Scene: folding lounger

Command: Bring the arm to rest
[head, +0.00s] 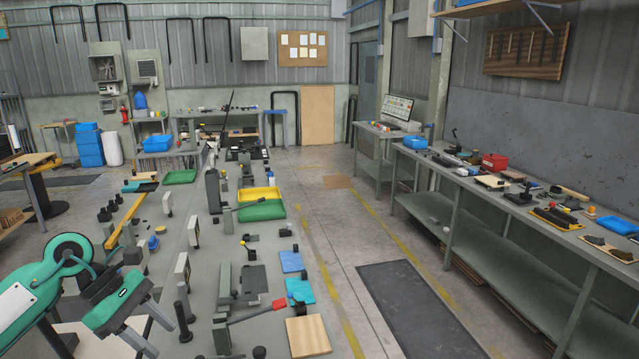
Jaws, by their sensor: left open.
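My left arm (40,285) comes in from the left edge, with green and white links and dark joints. It is bent, and its end reaches out over the left side of the long grey workbench (190,285). My left gripper (163,341) is at the lower left, with its two grey fingers apart and nothing seen between them. The fingers point down and to the right, beside a dark upright post (183,320). Whether they touch anything is unclear. My right gripper is not in view.
The workbench holds upright grey posts, a red-handled lever (262,311), a wooden board (308,336) and green trays (262,210). A second bench (490,222) with tools runs along the right wall. The aisle between them is open floor with a dark mat (415,310).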

